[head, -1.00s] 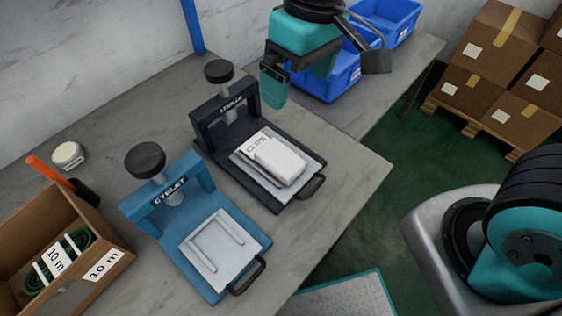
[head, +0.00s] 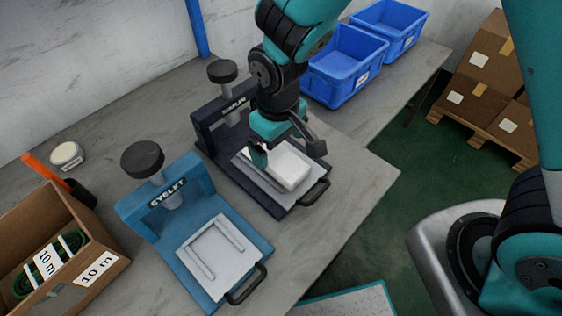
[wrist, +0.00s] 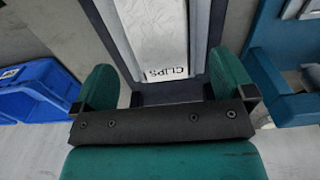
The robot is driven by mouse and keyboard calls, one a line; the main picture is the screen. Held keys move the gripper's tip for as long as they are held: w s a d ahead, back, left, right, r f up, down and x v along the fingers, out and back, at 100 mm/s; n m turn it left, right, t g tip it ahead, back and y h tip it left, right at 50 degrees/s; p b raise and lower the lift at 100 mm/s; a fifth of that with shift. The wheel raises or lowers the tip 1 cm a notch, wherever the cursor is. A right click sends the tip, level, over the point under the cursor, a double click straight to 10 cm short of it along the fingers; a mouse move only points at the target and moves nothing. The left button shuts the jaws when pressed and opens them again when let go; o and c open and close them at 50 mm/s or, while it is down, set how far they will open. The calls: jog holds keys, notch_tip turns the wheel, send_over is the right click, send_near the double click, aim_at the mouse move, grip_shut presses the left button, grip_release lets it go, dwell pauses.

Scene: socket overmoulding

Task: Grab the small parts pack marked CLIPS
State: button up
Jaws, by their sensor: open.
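The white CLIPS pack (head: 292,172) lies on the plate of the dark press (head: 282,206), marked KAMPLAN or similar. In the wrist view the pack (wrist: 155,35) shows its CLIPS lettering at the end nearest my gripper. My gripper (wrist: 164,68) is open, with one teal finger on each side of the line of the pack and clear gaps to both sides. I cannot tell the remaining height.
The blue EYELET press (head: 215,285) stands beside the dark press, its plate empty. Blue bins (head: 343,75) stand behind.

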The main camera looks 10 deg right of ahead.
aim_at(281, 159)
jog(key=f, duration=0.5)
jog(key=shift+s+d+f, duration=0.1)
jog(key=shift+s+d, duration=0.05)
jog(key=shift+d, duration=0.1)
jog(key=c, duration=1)
